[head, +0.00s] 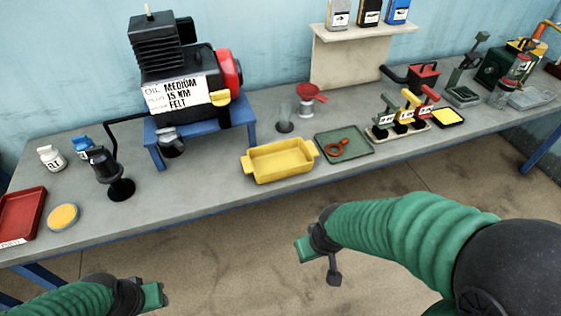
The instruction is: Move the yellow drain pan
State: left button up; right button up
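The yellow drain pan (282,161) is a rectangular open tray with a handle tab at each end. It sits upright on the grey workbench (215,180) near its front edge, in front of and right of the blue engine stand. It looks empty, and nothing touches its tabs. My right gripper (318,262) is below and right of the pan, out in front of the bench, with its two finger parts apart and nothing between them. My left gripper (152,296) is low at the bottom left, away from the pan. Its fingers are only partly visible.
A black engine (160,50) with a sign stands on the blue stand (205,127) behind the pan. A green tray (343,144) with an orange tool is close on the right. Bare bench lies left of the pan.

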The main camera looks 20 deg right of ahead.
aim_at(271, 162)
jog(key=i+l+u, duration=0.25)
jog(key=i, duration=0.25)
jog(key=i+l+u, duration=0.2)
jog(key=i+l, duration=0.25)
jog(key=i, duration=0.05)
